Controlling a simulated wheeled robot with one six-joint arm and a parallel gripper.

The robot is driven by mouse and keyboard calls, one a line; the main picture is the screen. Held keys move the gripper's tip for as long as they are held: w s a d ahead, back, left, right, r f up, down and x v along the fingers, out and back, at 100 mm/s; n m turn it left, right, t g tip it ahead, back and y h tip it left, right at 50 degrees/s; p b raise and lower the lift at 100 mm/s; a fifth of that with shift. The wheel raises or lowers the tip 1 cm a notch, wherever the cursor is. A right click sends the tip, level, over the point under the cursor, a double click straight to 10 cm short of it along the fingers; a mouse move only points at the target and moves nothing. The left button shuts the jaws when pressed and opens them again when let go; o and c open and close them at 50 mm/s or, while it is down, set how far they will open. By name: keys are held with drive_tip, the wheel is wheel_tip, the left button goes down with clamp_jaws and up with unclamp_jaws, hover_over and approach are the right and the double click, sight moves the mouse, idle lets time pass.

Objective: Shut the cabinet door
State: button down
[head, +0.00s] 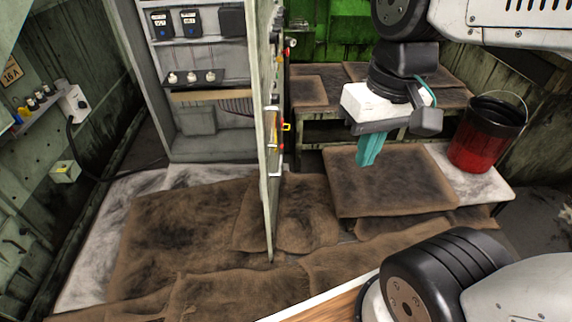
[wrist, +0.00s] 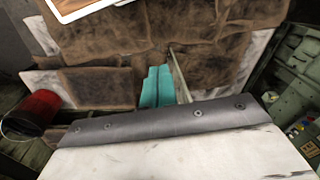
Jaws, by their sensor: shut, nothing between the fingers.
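The grey cabinet (head: 203,138) stands open at the back left, with shelves and switches inside. Its door (head: 268,190) is swung out toward me and shows nearly edge-on, with a yellow-and-red handle area (head: 284,127) on its right face. In the wrist view the door shows as a thin pale strip (wrist: 179,78). My gripper (head: 366,164) has teal fingers, shut together and empty, pointing down to the right of the door. The fingers (wrist: 157,85) are just left of the door edge in the wrist view. A gap shows between them in the head view; the depth is hard to judge.
A red bucket (head: 485,135) stands at the right, also in the wrist view (wrist: 33,112). Brown stained mats (head: 180,235) cover the floor. A low bench (head: 318,132) is behind my gripper. A wall shelf with small items (head: 40,105) is at the left.

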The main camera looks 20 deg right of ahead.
drive_tip(key=w+f+m+g+y, duration=0.2)
drive_tip(key=w+f+m+y, duration=0.35)
drive_tip(key=w, duration=0.45)
drive_tip(key=w+f+m+g+y, duration=0.1)
drive_tip(key=w+f+m+y, duration=0.4)
drive_tip(key=w, duration=0.5)
drive_tip(key=w+d+f+m+t+y, duration=0.2)
drive_tip(key=w+d+f+m+t, duration=0.15)
drive_tip(key=f, duration=0.55)
drive_tip(key=w+d+f+m+t+y, duration=0.1)
drive_tip(key=w+d+f+m+t, duration=0.3)
drive_tip(key=f, duration=0.5)
drive_tip(key=w+d+f+m+t+y, duration=0.25)
drive_tip(key=f+m, duration=0.25)
drive_tip(key=f, duration=0.4)
drive_tip(key=x, duration=1.3)
drive_tip(key=shift+a+n, duration=0.3)
drive_tip(key=shift+a, duration=0.15)
drive_tip(key=shift+s+f, duration=0.15)
